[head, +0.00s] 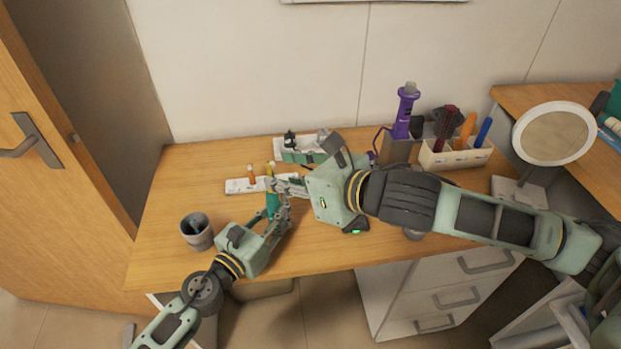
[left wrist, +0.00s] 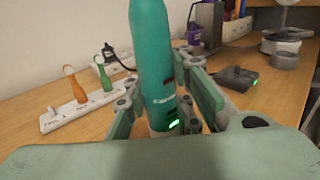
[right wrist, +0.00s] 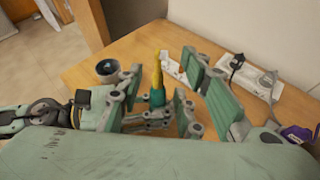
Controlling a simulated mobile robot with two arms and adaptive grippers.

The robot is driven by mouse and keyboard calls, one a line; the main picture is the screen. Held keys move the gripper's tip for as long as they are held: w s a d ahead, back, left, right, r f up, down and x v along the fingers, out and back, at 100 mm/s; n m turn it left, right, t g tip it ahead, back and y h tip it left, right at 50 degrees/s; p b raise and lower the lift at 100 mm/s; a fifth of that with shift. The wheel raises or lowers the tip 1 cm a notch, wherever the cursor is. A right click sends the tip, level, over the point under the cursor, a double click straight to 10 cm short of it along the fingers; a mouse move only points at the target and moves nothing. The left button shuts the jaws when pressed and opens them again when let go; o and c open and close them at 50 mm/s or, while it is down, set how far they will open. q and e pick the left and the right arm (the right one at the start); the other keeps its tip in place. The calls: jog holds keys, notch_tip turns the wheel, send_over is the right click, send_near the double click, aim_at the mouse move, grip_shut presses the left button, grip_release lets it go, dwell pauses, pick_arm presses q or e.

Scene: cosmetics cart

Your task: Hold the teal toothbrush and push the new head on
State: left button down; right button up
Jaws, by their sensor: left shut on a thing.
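The teal toothbrush (head: 272,203) stands upright above the table, held by my left gripper (head: 279,214). In the left wrist view its handle (left wrist: 151,50) sits between the fingers, with a small green light low on it; its top is out of frame. In the right wrist view a yellow head (right wrist: 157,67) stands in line on top of the teal handle (right wrist: 157,97); whether it is fully seated I cannot tell. My right gripper (right wrist: 160,72) has its fingers apart on either side of the yellow head, with visible gaps. In the head view it comes from the right.
A white holder (left wrist: 75,116) bears an orange head (left wrist: 76,88) and a green head (left wrist: 103,72). A grey cup (head: 197,231) stands at the left. A dark charger base (left wrist: 235,77) lies right. A tray (head: 300,155), white organizer (head: 455,157) and round mirror (head: 552,134) stand behind and right.

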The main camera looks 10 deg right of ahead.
jog(key=v, duration=0.8)
jog(key=shift+s+d+r, duration=0.15)
jog(key=shift+s+d, duration=0.1)
jog(key=shift+s, duration=0.05)
pick_arm(q)
jog(key=c, duration=1.4)
grip_release()
jog(key=shift+c, duration=0.2)
